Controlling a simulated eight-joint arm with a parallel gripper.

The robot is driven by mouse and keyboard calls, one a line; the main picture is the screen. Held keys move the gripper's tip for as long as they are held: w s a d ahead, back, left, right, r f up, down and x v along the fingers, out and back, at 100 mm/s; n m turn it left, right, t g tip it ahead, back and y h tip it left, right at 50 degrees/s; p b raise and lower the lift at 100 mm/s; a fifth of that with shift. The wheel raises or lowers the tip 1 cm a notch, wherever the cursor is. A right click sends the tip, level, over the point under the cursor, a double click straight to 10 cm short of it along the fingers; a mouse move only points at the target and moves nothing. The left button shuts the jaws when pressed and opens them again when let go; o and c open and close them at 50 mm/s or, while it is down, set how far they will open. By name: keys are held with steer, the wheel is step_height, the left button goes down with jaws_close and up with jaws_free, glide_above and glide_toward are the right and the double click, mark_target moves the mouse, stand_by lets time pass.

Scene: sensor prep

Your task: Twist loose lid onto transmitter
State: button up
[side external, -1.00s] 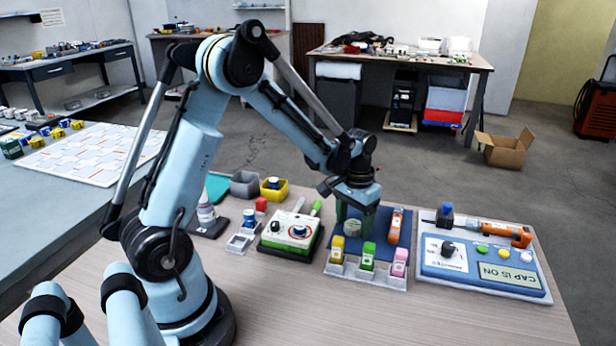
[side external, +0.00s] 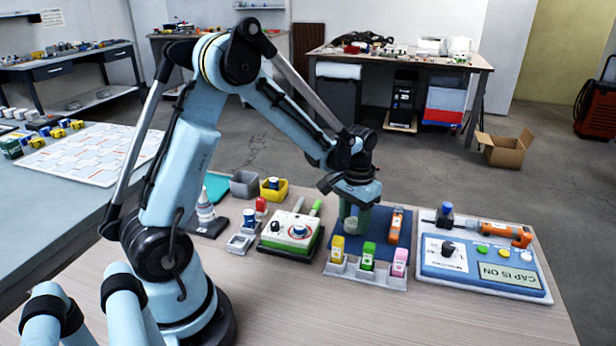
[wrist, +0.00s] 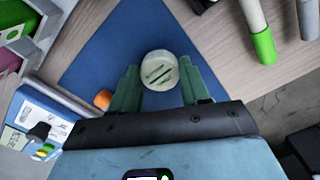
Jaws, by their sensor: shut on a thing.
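My gripper (side external: 353,224) has green fingers and is shut on a pale round slotted piece, which looks like the lid (wrist: 159,70). In the wrist view the lid sits between the two fingertips, over the blue mat (wrist: 125,45).
A rack with yellow, green and pink blocks (side external: 368,262) stands before the mat. A blue panel (side external: 470,262) reading "CAP IS ON" lies at the right, with an orange tool-like piece (side external: 505,233) on it. A green-and-white box (side external: 292,234) stands at the left.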

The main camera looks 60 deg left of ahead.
steer(key=shift+r, duration=2.2)
step_height(320, 180, up, 5)
glide_above(300, 226)
steer(key=w, duration=0.1)
steer(key=shift+s, duration=0.55)
steer(key=shift+f, duration=1.8)
steer(key=shift+f, duration=1.1)
steer(key=o, duration=1.1)
steer(key=shift+r, duration=0.5)
